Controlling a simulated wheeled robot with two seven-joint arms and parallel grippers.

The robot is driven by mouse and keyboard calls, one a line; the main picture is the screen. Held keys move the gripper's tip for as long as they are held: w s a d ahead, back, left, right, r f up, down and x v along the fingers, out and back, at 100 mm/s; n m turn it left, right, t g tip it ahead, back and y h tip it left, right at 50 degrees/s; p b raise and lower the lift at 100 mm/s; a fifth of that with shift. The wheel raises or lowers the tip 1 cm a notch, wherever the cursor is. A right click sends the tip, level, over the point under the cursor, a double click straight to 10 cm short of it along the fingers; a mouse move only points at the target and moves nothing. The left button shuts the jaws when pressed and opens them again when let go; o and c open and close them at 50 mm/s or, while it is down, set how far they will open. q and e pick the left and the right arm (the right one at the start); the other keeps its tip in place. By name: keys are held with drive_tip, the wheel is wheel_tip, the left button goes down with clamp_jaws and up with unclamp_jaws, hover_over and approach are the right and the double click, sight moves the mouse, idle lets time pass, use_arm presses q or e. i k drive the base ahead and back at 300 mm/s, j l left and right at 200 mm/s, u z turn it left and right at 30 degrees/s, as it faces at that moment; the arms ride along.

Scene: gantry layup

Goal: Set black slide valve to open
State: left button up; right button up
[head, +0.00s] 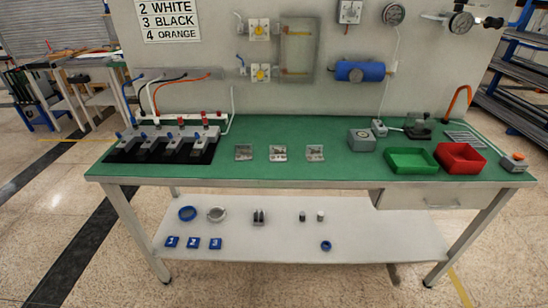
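A row of grey valve-like blocks (168,138) sits on a black base (122,155) at the left end of the green bench top. Small blue and red parts stick up from the blocks. A black hose (160,82) runs among blue, white and orange hoses on the panel above them. I cannot tell which block is the black slide valve, nor its slide position, at this size. Neither of my grippers is in view.
The green bench top (270,176) holds three small clear trays, a grey box (361,140), a green bin (411,161) and a red bin (460,158). A panel with gauges stands behind. A lower white shelf (285,243) carries small parts. The bench's front middle is clear.

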sight(495, 23)
drive_tip(key=z, duration=1.25)
